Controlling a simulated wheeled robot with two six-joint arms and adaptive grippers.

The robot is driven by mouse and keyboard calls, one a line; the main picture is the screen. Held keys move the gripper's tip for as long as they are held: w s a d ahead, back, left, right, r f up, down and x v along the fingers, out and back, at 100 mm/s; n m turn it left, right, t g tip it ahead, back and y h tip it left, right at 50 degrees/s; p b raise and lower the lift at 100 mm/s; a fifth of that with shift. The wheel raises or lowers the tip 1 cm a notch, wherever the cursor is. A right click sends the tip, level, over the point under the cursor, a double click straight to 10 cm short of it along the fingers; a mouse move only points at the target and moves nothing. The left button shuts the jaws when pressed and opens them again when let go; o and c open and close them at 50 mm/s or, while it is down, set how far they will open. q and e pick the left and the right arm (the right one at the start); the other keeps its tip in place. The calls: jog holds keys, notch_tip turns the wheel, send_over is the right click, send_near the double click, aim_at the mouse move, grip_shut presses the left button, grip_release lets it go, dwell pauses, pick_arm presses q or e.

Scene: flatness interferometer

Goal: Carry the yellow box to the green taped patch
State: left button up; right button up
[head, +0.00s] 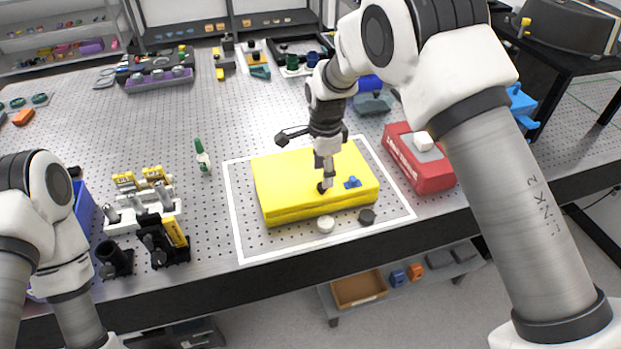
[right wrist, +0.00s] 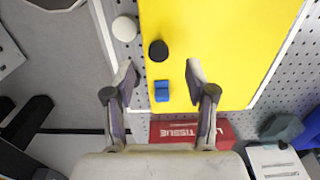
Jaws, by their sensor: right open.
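The yellow box (head: 285,178) lies flat inside a white taped rectangle on the perforated table. On its top are a small blue piece (head: 352,182) and a dark round knob (head: 322,188). My right gripper (head: 325,170) is open over the box near its front edge. In the right wrist view the fingers (right wrist: 162,78) are spread either side of the blue piece (right wrist: 162,91), with the yellow box (right wrist: 215,40) below; contact cannot be told. I cannot make out a green taped patch with certainty. My left gripper is out of view.
A red tissue box (head: 428,172) stands right of the yellow box. A white knob (head: 325,225) and a black knob (head: 367,216) sit before it. A green-capped bottle (head: 202,158) and tool racks stand left. Open tabletop lies behind the bottle.

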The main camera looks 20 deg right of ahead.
aim_at(316, 212)
jog(key=shift+s+a+f+p, duration=0.1)
jog(key=shift+s+f+p, duration=0.2)
jog(key=shift+f+p, duration=0.25)
jog(key=shift+s+a+f+p, duration=0.1)
jog(key=shift+s+f+p, duration=0.2)
jog(key=shift+f+p, duration=0.25)
jog(key=f, duration=0.1)
jog(key=w+f, duration=0.1)
jog(key=f, duration=0.1)
jog(key=shift+w+d, duration=0.1)
jog(key=shift+w+f, duration=0.1)
jog(key=shift+f, duration=0.05)
jog(key=shift+s+r, duration=0.25)
jog(key=c, duration=0.5)
jog(key=shift+s, duration=0.1)
grip_shut()
jog(key=shift+r, duration=0.15)
